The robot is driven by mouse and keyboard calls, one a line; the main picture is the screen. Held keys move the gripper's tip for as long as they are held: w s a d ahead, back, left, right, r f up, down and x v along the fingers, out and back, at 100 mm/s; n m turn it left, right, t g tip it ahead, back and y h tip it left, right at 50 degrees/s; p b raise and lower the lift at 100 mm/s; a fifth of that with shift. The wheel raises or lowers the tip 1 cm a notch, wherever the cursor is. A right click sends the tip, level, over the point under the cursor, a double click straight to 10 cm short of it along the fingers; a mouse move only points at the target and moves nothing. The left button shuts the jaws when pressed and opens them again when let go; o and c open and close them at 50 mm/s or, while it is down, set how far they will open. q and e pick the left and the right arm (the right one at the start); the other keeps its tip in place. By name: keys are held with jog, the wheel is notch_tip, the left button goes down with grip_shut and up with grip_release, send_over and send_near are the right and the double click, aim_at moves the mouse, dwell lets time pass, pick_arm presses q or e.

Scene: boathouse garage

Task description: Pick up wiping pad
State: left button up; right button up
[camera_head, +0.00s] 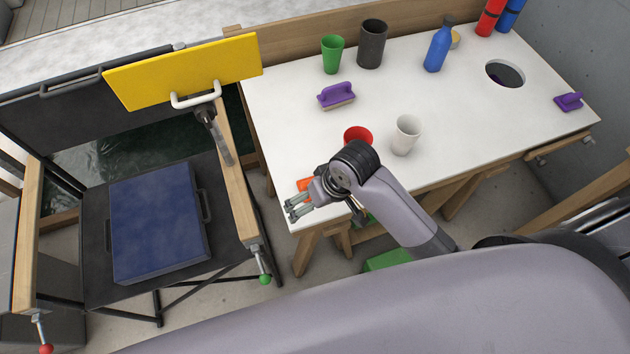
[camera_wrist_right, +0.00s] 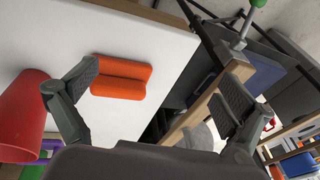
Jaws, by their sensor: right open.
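An orange wiping pad (camera_wrist_right: 120,78) with a raised rounded ridge lies on the white tabletop near its edge in the right wrist view. In the head view only a small part of the pad (camera_head: 304,184) shows beside my right gripper (camera_head: 291,207), which hides the rest. My right gripper (camera_wrist_right: 160,90) is open and empty over the table's near left corner. In the wrist view the pad appears between its fingers, closer to the left one; nothing is gripped. My left gripper is not in view.
A red cup (camera_head: 357,134) and a white cup (camera_head: 406,135) stand close to my right arm. A purple-handled brush (camera_head: 337,95) lies farther back on the white table (camera_head: 470,125). Left of the table, a blue case (camera_head: 158,222) lies on a dark surface beside a wooden rail (camera_head: 238,200).

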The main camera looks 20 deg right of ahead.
jog(key=w+d+r+m+g+h+p, duration=0.1)
jog(key=w+r, duration=0.3)
jog(key=r, duration=0.2)
jog(key=w+d+r+g+h, duration=0.1)
jog(key=w+d+r+h, duration=0.1)
jog(key=w+r, duration=0.3)
jog(key=p, duration=0.1)
send_near(302, 184)
jog(key=d+f, duration=0.1)
jog(key=f, duration=0.1)
jog(key=d+f, duration=0.3)
jog(key=shift+f, duration=0.35)
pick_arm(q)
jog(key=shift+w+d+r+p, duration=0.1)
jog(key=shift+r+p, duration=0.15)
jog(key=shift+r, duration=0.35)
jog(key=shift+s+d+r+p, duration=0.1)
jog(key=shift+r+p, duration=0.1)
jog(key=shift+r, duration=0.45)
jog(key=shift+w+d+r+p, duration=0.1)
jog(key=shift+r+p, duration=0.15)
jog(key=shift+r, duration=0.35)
pick_arm(e)
jog(key=shift+f, duration=2.75)
jog(key=shift+w, duration=0.1)
jog(key=c, duration=1.2)
